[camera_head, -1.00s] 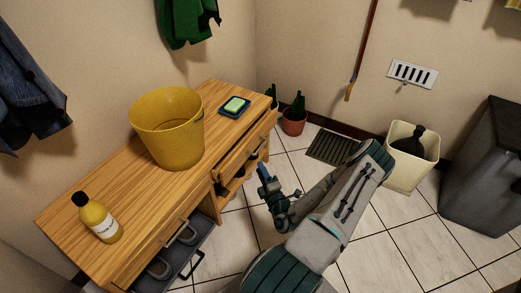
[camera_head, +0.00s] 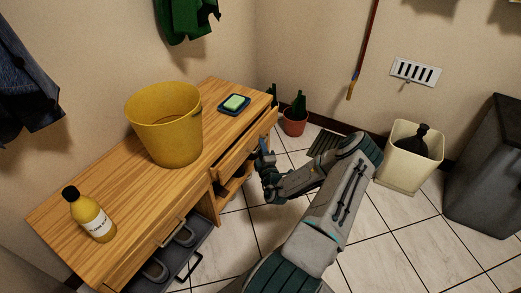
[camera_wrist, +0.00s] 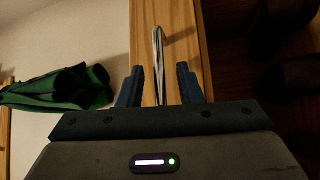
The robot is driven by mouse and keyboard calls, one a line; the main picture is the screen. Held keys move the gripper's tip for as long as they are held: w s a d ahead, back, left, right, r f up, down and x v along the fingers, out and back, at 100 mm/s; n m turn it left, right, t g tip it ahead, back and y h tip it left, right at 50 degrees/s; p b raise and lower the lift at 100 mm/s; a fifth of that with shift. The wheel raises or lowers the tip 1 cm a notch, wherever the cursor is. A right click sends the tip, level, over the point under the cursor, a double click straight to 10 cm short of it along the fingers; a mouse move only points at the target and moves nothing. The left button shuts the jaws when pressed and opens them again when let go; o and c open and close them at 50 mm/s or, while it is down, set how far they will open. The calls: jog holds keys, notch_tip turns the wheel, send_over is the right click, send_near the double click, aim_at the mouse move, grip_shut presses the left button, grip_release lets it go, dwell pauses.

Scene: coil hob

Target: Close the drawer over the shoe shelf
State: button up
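The wooden drawer (camera_head: 236,155) at the right part of the bench sticks out a little from the bench front, above an open shelf (camera_head: 232,187). My gripper (camera_head: 263,158) is at the front of this drawer. In the wrist view my gripper (camera_wrist: 159,85) is open, with one blue finger on each side of the drawer's thin metal handle (camera_wrist: 158,48). The fingers stand apart from the handle. The drawer front (camera_wrist: 185,35) fills the strip behind it. Dark shoe-like shapes (camera_wrist: 285,75) show in the shadowed space beside it.
A yellow bucket (camera_head: 165,130), a bottle (camera_head: 90,215) and a sponge in a blue dish (camera_head: 235,103) stand on the bench top (camera_head: 130,190).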

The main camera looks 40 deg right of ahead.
aim_at(252, 144)
jog(key=shift+w+d+r, duration=0.1)
jog(key=shift+w+d, duration=0.1)
jog(key=shift+w, duration=0.3)
grip_shut()
jog(key=shift+w+a+p, duration=0.2)
jog(key=shift+w+a, duration=0.05)
jog(key=shift+w, duration=0.4)
jog(key=shift+w+a+p, duration=0.25)
jog(key=shift+w+a, duration=0.05)
jog(key=shift+w, duration=0.3)
jog(key=shift+w+a+p, duration=0.2)
jog(key=shift+w+a, duration=0.05)
jog(key=shift+w, duration=0.4)
grip_release()
jog(key=shift+a, duration=0.1)
jog(key=p+v, duration=0.4)
jog(key=v, duration=0.9)
jog(key=shift+s, duration=0.35)
